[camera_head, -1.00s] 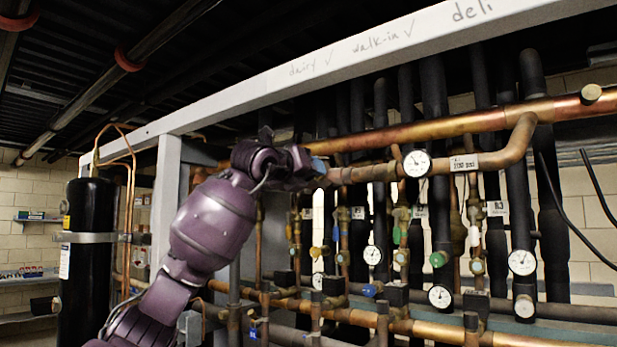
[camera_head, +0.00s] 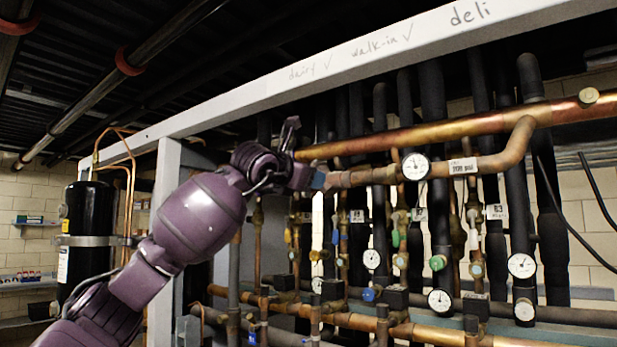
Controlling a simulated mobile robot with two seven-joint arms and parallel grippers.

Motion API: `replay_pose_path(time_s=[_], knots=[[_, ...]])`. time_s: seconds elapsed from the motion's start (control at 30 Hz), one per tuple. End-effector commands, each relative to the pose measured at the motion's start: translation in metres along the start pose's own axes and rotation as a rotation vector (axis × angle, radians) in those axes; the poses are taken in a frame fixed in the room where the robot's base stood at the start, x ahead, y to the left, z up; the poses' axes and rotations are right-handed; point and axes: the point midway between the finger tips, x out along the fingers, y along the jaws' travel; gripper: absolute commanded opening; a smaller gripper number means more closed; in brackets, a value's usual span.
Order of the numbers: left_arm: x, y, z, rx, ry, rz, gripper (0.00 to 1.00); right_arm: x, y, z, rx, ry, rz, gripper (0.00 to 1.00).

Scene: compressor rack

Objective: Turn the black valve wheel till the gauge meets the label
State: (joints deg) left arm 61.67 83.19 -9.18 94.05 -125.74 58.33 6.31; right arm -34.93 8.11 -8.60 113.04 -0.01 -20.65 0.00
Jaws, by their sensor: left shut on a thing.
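My left gripper (camera_head: 306,178) is at the left end of the short copper branch pipe (camera_head: 372,176). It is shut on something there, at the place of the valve. The black valve wheel itself does not show clearly; my gripper and wrist hide it. A round white gauge (camera_head: 415,166) sits on that pipe to the right of the gripper. A white label (camera_head: 463,166) with a handwritten psi figure is on the pipe just right of the gauge. The needle is too small to read surely against the label. My right gripper is not in view.
A thick copper pipe (camera_head: 450,131) runs just above the branch. Black insulated pipes and several other gauges, one at lower right (camera_head: 521,265), crowd the rack. A pale beam (camera_head: 335,63) crosses above. A black tank (camera_head: 86,232) stands at left, behind my arm.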

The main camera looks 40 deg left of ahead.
Motion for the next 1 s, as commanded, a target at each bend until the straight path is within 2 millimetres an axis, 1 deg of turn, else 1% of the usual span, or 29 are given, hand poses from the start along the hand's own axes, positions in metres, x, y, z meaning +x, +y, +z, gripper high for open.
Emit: replay_pose_path(time_s=[0.23, 0.67, 0.7, 0.8, 0.87, 1.0], knots=[[-0.0002, 0.0, 0.0006, 0.06, -0.002, 0.0, 0.21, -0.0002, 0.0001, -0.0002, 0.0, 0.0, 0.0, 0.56], [-0.0003, -0.0002, 0.0007, 0.069, -0.002, 0.0, 0.21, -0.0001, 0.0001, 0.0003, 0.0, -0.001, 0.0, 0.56], [-0.0002, -0.0002, 0.0007, 0.069, -0.002, 0.0, 0.46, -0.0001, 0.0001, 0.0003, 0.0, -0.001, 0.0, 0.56], [-0.0002, -0.0002, 0.0006, 0.069, -0.002, 0.0, 0.61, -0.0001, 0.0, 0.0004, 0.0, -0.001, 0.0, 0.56], [-0.0002, -0.0002, 0.0005, 0.069, -0.002, 0.0, 0.69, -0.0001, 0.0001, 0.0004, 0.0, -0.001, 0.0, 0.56], [-0.0001, -0.0002, 0.0003, 0.068, -0.001, 0.0, 0.69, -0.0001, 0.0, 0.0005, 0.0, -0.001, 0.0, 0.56]])
